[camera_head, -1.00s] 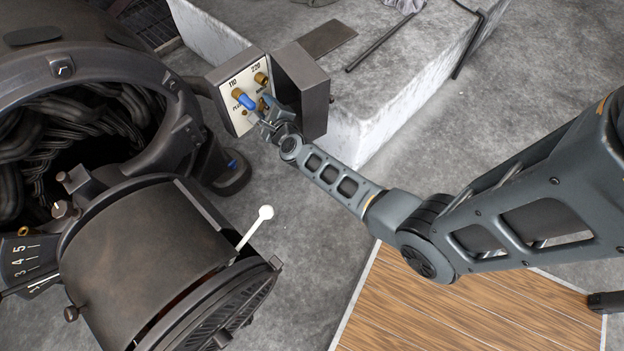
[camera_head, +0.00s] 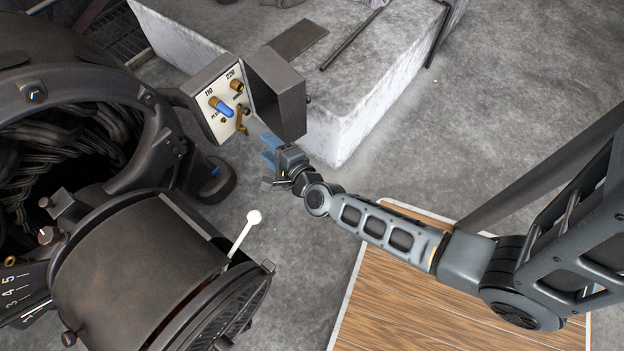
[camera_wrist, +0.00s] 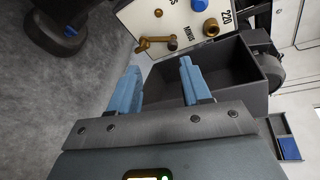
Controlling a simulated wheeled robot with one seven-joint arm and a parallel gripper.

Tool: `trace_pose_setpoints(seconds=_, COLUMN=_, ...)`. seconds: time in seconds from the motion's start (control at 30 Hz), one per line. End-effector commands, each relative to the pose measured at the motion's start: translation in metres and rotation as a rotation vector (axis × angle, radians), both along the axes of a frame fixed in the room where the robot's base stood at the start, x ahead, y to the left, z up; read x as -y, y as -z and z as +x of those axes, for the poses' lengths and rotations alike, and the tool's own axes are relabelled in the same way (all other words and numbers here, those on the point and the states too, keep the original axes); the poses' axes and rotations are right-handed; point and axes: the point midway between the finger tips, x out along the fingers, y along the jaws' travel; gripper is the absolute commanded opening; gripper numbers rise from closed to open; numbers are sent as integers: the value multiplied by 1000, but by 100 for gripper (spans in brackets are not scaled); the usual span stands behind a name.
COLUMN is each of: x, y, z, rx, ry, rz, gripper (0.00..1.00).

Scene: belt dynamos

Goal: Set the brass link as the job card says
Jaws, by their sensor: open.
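The brass link (camera_head: 241,122) is on the pale terminal plate (camera_head: 211,122), below the 220 stud (camera_head: 237,86). In the wrist view the link (camera_wrist: 153,42) lies beside a darker brass post (camera_wrist: 172,44) near the word MINUS; I cannot tell whether they touch. A blue-capped post (camera_head: 225,109) stands to the left of the link, below the 110 mark. My gripper (camera_head: 267,149) is open and empty, to the lower right of the plate and apart from it. Its blue fingers (camera_wrist: 158,90) point toward the plate. No job card is readable in these frames.
The dark open cover (camera_head: 276,95) sticks out at the plate's right side. The dynamo housing (camera_head: 140,262) fills the left, with a white-knobbed lever (camera_head: 245,232) rising from it. A concrete block (camera_head: 345,110) stands behind. Bare floor lies below my gripper.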

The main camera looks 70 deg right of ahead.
Motion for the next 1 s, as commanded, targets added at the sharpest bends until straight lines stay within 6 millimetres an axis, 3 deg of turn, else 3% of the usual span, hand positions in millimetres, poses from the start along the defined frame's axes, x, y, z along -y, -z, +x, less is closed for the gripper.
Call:
trace_pose_setpoints(seconds=0.7, x=-70, y=-31, z=-106, rx=-224, ry=-309, rz=-570, gripper=48)
trace_pose_setpoints(seconds=1.0, x=-90, y=-51, z=-138, rx=-288, ry=-410, rz=-778, gripper=48)
